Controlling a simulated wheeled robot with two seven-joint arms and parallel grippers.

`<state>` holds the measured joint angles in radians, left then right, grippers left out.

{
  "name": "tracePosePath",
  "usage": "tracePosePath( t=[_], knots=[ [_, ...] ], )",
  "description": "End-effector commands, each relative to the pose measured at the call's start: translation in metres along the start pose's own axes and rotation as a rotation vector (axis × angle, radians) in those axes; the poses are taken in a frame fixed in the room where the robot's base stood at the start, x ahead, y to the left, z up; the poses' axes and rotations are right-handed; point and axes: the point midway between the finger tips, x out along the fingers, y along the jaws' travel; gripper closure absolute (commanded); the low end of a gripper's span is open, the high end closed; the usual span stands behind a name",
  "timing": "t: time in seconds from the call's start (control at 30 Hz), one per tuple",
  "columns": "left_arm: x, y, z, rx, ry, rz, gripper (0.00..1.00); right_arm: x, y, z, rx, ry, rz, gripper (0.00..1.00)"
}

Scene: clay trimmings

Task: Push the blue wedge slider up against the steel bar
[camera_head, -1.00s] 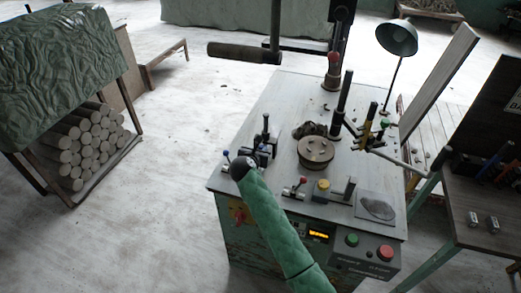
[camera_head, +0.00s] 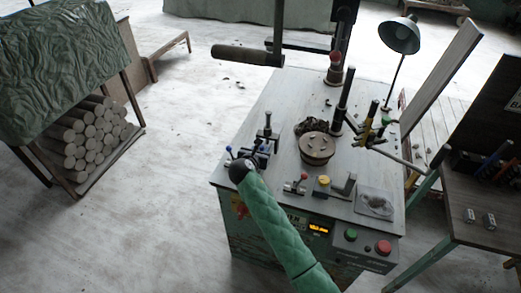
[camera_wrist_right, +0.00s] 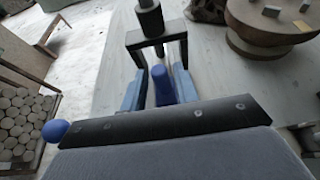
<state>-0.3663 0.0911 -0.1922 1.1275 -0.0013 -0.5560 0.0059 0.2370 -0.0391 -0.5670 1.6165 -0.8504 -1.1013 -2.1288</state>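The blue wedge slider (camera_wrist_right: 162,86) shows in the middle of the right wrist view, between two paler blue pieces. A dark bridge-shaped bar (camera_wrist_right: 155,40) with a round post on top stands just beyond it; I cannot tell whether this is the steel bar or whether they touch. In the head view this small fixture (camera_head: 267,134) is at the bench's left side, mostly dark. My right gripper (camera_head: 247,162) is at its near side, at the end of my green-sleeved arm. Its fingers are not clearly distinguishable, so its opening is unclear. My left gripper is out of view.
A blue ball knob (camera_head: 229,149) is close left of my right wrist. A round turntable (camera_head: 317,148), a red-knobbed lever (camera_head: 303,177) and a yellow knob (camera_head: 323,181) stand to the right on the bench (camera_head: 285,110). A tall dark post (camera_head: 343,100) rises behind.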

Motion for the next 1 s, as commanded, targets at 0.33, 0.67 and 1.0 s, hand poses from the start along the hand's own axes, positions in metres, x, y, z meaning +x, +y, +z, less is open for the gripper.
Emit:
tracePosePath(
  t=[0.33, 0.67, 1.0],
  knots=[
    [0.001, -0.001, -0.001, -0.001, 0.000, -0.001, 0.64, -0.001, 0.000, 0.000, 0.000, 0.000, 0.000, 0.61],
    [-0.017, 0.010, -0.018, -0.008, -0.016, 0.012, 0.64, -0.041, 0.000, -0.003, 0.002, -0.001, 0.001, 0.61],
    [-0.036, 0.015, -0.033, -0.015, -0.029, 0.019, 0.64, -0.076, 0.000, -0.001, 0.001, 0.000, 0.000, 0.61]
  ],
)
